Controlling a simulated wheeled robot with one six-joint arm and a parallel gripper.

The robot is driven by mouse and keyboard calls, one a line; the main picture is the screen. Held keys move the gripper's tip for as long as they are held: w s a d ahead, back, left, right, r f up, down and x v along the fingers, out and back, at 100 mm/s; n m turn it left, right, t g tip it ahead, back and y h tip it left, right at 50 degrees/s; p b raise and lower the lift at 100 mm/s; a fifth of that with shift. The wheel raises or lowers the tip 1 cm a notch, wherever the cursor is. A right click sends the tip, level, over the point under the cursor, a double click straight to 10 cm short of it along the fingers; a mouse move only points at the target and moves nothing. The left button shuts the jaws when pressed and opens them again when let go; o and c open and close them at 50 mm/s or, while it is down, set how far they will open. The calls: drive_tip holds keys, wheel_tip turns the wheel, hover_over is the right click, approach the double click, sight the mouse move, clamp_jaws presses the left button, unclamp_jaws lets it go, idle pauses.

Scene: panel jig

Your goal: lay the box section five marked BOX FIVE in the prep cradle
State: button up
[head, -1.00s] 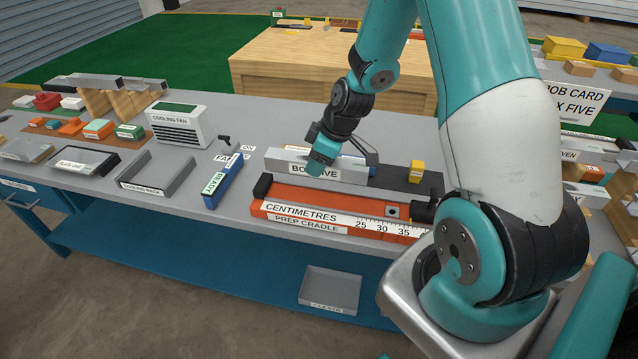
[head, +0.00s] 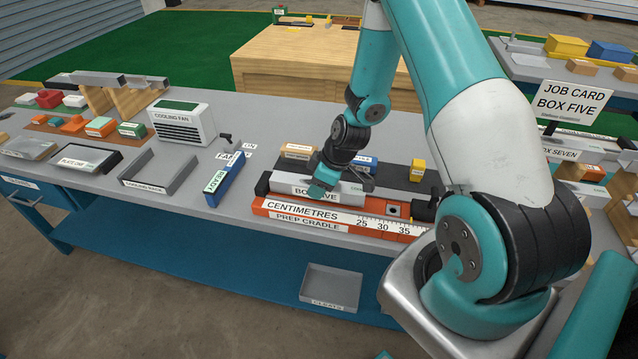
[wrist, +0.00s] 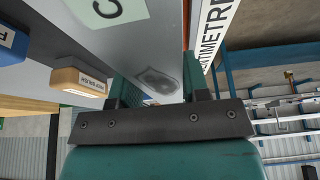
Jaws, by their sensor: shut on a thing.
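The grey box section with the BOX FIVE label (head: 346,197) lies level along the orange prep cradle (head: 263,213), just behind its CENTIMETRES scale. Its left end is close to the cradle's black left stop (head: 264,183). My gripper (head: 322,188) is shut on the box section from above, near its middle, and covers part of the label. I cannot tell whether the section bears on the cradle floor or hangs just above it. In the wrist view a grey surface with a dark smudge (wrist: 158,82) shows between the fingers, beside the white scale (wrist: 211,38).
Behind the cradle are a labelled wooden block (head: 298,151), a blue block (head: 365,163) and a yellow block (head: 417,170). A blue READY block (head: 226,181) and the cooling rack (head: 160,175) stand to the left. The job card (head: 573,103) reads BOX FIVE.

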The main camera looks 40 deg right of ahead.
drive_tip(key=shift+f+b, duration=0.3)
drive_tip(key=shift+f, duration=0.15)
drive_tip(key=o, duration=1.2)
drive_tip(key=shift+r, duration=0.15)
